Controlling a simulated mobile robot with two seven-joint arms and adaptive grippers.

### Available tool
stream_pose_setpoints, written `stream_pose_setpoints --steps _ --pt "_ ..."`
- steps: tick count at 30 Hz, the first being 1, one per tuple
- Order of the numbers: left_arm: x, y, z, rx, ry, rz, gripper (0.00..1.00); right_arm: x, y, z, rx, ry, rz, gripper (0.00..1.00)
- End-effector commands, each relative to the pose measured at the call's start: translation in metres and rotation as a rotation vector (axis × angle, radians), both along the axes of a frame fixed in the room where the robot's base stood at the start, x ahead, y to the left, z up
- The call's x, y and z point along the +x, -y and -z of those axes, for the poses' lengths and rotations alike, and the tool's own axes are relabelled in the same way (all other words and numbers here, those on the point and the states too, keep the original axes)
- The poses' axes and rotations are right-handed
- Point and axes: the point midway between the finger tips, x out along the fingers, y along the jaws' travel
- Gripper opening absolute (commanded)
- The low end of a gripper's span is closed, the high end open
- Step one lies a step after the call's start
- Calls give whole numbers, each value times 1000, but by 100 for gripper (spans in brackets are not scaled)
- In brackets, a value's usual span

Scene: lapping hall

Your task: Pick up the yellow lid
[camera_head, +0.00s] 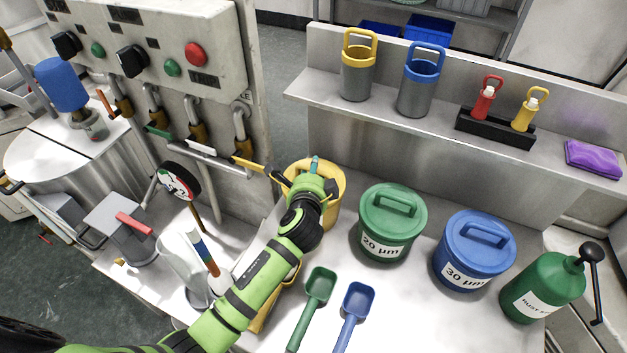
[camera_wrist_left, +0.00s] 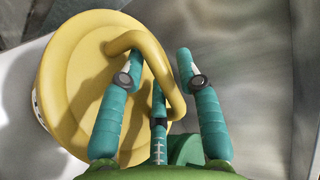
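The yellow lid (camera_head: 336,174) sits on a yellow tub on the bench, mostly hidden behind my left arm in the head view. In the left wrist view the lid (camera_wrist_left: 72,85) fills the left half, with its raised loop handle (camera_wrist_left: 157,52) across the middle. My left gripper (camera_head: 314,168) is over the lid. In the wrist view its teal fingers (camera_wrist_left: 160,60) are spread apart, with the handle bar between them. I cannot tell whether any finger touches the handle. My right gripper is not in view.
A green tub (camera_head: 392,222) marked 20 µm and a blue tub (camera_head: 474,250) marked 30 µm stand to the right. Green (camera_head: 318,288) and blue (camera_head: 356,303) scoops lie in front. A gauge (camera_head: 179,182) and wall panel (camera_head: 165,50) are left; a shelf (camera_head: 318,86) runs behind.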

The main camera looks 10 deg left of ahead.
Motion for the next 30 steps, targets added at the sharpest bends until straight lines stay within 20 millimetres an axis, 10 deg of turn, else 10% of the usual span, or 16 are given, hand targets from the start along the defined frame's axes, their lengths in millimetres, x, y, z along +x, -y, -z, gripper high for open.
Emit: stream_pose_setpoints --steps 2,5,20,30 --pt "0 0 0 -1 0 0 34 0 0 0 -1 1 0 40" --pt "0 0 0 -1 0 0 0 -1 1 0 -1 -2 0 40" --pt "0 0 -4 -2 1 -1 0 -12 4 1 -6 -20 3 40" --pt "-9 12 -48 -6 3 5 0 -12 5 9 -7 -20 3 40"
